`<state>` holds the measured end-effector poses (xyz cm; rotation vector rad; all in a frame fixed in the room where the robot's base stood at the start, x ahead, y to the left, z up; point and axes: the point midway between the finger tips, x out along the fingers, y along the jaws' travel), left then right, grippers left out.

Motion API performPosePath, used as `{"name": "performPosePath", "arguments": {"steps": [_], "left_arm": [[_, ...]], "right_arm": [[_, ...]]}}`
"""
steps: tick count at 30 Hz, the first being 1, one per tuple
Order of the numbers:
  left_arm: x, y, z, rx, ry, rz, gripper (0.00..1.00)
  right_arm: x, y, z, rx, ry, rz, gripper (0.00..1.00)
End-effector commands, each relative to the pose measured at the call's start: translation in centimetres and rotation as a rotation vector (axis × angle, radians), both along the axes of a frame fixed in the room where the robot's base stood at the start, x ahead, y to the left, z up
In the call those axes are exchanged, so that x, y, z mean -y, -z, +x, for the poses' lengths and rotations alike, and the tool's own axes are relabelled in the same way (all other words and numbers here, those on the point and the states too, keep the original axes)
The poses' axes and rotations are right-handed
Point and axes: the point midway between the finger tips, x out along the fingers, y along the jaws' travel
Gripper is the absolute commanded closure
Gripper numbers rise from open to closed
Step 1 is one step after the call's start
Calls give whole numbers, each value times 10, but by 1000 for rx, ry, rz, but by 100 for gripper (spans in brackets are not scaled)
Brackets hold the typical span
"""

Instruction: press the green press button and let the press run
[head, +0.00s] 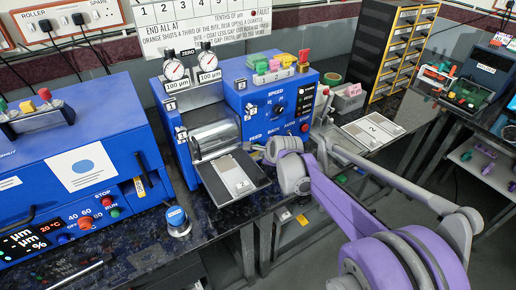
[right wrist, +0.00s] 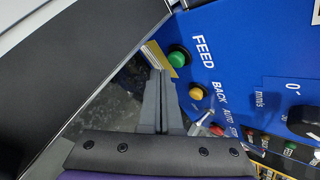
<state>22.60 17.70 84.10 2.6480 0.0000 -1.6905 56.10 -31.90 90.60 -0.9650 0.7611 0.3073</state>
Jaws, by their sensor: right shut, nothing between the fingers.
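The blue roller press (head: 300,92) stands on the dark bench, with FEED, BACK and AUTO labels on its front panel. Its green button (right wrist: 179,58), under the FEED label, shows in the right wrist view. My right gripper (right wrist: 157,73) is shut and empty, with its fingertips just left of and below that button; I cannot tell whether they touch the machine. In the head view the right gripper (head: 257,151) is in front of the lower panel and hides the button there. My left gripper is not in view.
A numbered tray (head: 223,186) projects from the rollers, left of my right gripper. A yellow button (right wrist: 197,93) sits beside the green one. Another blue machine (head: 75,150) with its own green button stands at the left. A blue-topped round item (head: 176,217) is on the bench between them.

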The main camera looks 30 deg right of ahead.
Motion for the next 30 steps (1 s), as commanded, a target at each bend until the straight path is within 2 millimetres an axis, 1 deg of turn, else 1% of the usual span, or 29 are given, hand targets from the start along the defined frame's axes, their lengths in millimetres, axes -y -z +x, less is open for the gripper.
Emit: {"name": "performPosePath", "arguments": {"steps": [10, 30], "left_arm": [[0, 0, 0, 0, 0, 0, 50], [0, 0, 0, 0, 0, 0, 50]], "right_arm": [[-1, 0, 9, 0, 0, 0, 100], [-1, 0, 12, 0, 0, 0, 100]]}}
